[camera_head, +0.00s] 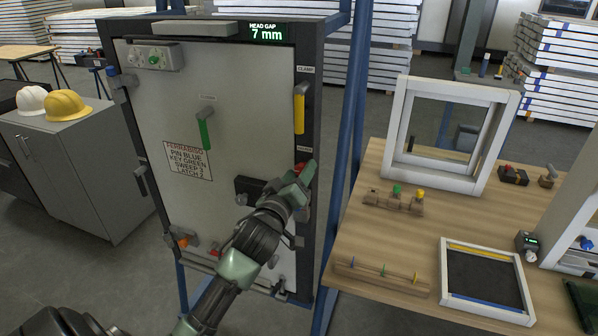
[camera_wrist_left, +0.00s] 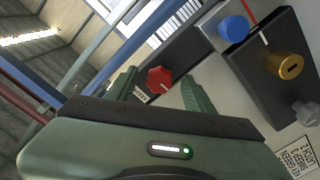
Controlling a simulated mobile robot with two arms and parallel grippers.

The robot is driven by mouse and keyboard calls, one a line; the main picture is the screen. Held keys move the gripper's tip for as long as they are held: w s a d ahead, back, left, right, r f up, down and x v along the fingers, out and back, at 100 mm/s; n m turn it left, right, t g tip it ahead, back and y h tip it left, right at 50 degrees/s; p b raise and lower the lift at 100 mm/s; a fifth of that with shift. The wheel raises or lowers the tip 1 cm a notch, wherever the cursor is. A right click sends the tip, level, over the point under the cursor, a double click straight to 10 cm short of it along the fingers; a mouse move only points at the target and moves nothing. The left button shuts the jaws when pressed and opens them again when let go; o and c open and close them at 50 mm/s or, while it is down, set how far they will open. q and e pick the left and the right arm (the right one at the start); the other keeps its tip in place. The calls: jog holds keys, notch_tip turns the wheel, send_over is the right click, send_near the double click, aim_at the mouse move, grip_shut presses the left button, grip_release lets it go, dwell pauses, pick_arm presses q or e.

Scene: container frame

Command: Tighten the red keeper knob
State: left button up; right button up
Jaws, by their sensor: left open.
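The red keeper knob (camera_wrist_left: 159,80) shows in the left wrist view as a faceted red knob on a dark strip. In the head view it (camera_head: 300,167) is on the cabinet's right frame, mostly hidden by my gripper. My left gripper (camera_head: 302,178) is open at that frame. In the wrist view its two green fingers stand either side of the knob, with gaps showing; whether they touch it further in I cannot tell. The display (camera_head: 269,32) above the door reads HEAD GAP 7 mm. My right gripper is not in view.
A yellow clamp handle (camera_head: 299,108) is above the knob. A green handle (camera_head: 205,128) and a printed plate (camera_head: 188,161) are on the door. A blue knob (camera_wrist_left: 234,28) and a gold knob (camera_wrist_left: 285,64) sit right of my fingers. A wooden workbench (camera_head: 345,232) stands to the right.

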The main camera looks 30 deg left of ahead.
pick_arm(q)
grip_shut()
jog(key=shift+m, duration=0.4)
jog(key=m+p, duration=0.2)
jog(key=m, duration=0.1)
jog(key=m+p, duration=0.2)
jog(key=m, duration=0.3)
jog(key=m+p, duration=0.1)
jog(key=m, duration=0.4)
jog(key=m+p, duration=0.1)
jog(key=m, duration=0.3)
jog(key=shift+m+p, duration=0.35)
jog(key=shift+m, duration=0.05)
